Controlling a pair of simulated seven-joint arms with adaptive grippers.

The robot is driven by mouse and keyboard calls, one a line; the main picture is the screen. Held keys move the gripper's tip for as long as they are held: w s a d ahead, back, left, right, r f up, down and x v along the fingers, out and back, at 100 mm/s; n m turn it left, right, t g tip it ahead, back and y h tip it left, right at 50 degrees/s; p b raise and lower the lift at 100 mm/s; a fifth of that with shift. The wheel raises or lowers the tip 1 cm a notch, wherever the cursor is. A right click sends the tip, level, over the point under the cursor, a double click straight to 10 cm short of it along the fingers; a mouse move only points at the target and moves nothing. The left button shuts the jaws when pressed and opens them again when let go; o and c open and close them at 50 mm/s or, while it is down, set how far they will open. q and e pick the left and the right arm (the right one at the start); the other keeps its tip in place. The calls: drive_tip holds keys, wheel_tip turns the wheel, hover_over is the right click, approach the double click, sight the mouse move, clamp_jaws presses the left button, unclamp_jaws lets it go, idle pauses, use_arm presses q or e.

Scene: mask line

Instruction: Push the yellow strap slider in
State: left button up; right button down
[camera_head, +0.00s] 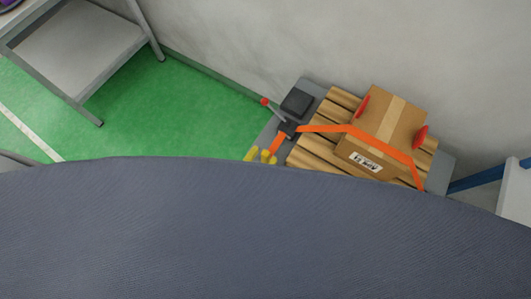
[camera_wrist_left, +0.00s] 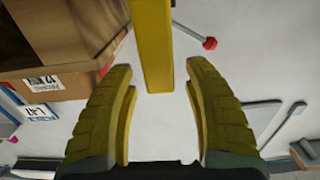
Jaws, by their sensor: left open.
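The yellow strap slider (camera_wrist_left: 153,45) shows in the left wrist view as a straight yellow bar coming in from the top edge. My left gripper (camera_wrist_left: 160,68) is open, with one ribbed yellow finger on each side of the bar's end. Gaps show between the bar and both fingers. In the head view, small yellow parts (camera_head: 262,155) show beside the strap machine, just above a large dark blue-grey surface; I cannot tell there which are fingers and which is slider. The rest of the left arm is hidden. My right gripper is in neither view.
A cardboard box (camera_head: 388,118) with red corner guards sits on a wooden pallet (camera_head: 308,150), with an orange strap (camera_head: 325,128) over it. A lever with a red knob (camera_head: 264,101) sticks out close by; the knob also shows in the wrist view (camera_wrist_left: 210,43). Green floor (camera_head: 190,110) lies clear.

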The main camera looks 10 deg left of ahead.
use_arm(q)
drive_tip(key=shift+w+d, duration=0.15)
drive_tip(key=shift+w, duration=0.25)
clamp_jaws()
idle(0.4)
